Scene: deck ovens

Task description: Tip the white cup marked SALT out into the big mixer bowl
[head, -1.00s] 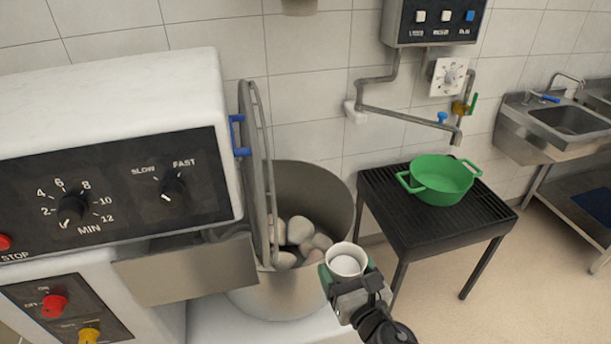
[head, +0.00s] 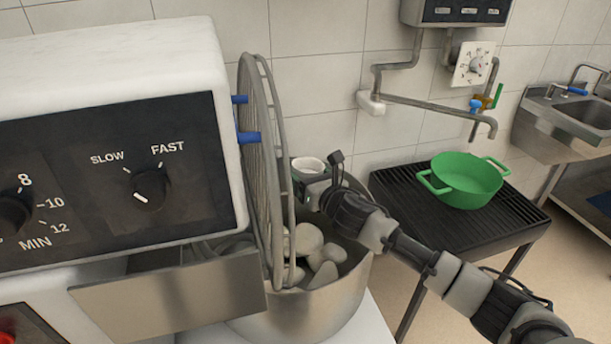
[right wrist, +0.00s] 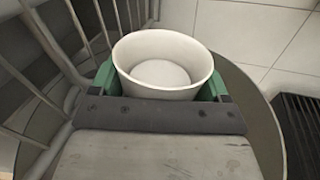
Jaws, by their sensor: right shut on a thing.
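My right gripper (head: 301,178) is shut on the white cup (head: 309,165), above the back part of the big mixer bowl (head: 335,300). In the right wrist view the cup (right wrist: 163,48) sits between the green fingers and appears upright, with white stuff inside. Its SALT mark cannot be seen. The steel bowl stands under the mixer and holds several pale lumps (head: 308,240). The raised wire guard (head: 262,150) stands just left of the cup. My left gripper is not in view.
The mixer head (head: 110,130) with its dials fills the left. A green pot (head: 467,180) stands on a black slatted stand (head: 420,205) at the right, under a wall tap (head: 440,105). A steel sink (head: 570,120) is farther right.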

